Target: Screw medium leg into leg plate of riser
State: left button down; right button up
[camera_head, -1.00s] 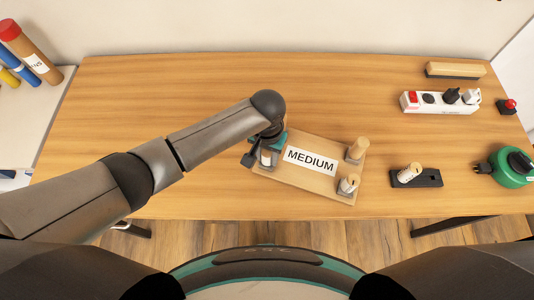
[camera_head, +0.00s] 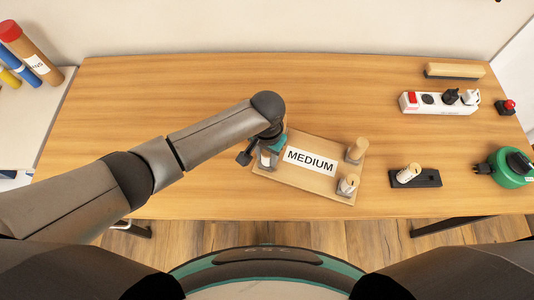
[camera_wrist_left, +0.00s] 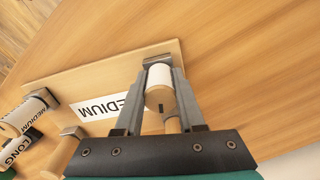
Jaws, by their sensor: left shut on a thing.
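The riser (camera_head: 310,192) is a light wooden board with a white "MEDIUM" label, lying on the desk with pale round legs upright on grey leg plates. My left gripper (camera_head: 265,157) is at its left end, shut on a medium leg (camera_head: 265,160). In the left wrist view the fingers hold this leg (camera_wrist_left: 160,97), which has a white band and a slotted end. It stands at a grey leg plate (camera_wrist_left: 157,60); whether it is fully seated I cannot tell. Another leg (camera_wrist_left: 172,125) shows partly behind it. My right gripper is not in view.
Two legs stand at the riser's right end (camera_head: 356,150). Right of it a leg labelled "LONG" (camera_wrist_left: 15,150) rests in a black holder (camera_head: 430,179). A power strip (camera_head: 438,103), wooden block (camera_head: 455,70) and green reel (camera_head: 512,167) are farther right. The desk's back left is clear.

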pick_arm(q)
jog(key=m, duration=0.3)
jog(key=shift+a+m, duration=0.1)
jog(key=shift+m, duration=0.2)
jog(key=shift+p, duration=0.3)
jog(key=shift+w+m, duration=0.1)
jog(key=shift+m, duration=0.9)
jog(key=m, duration=0.3)
jog(key=m, duration=0.3)
jog(key=shift+w+m+p, duration=0.1)
jog(key=shift+m+p, duration=0.2)
jog(key=shift+m, duration=0.8)
jog(key=m, duration=0.5)
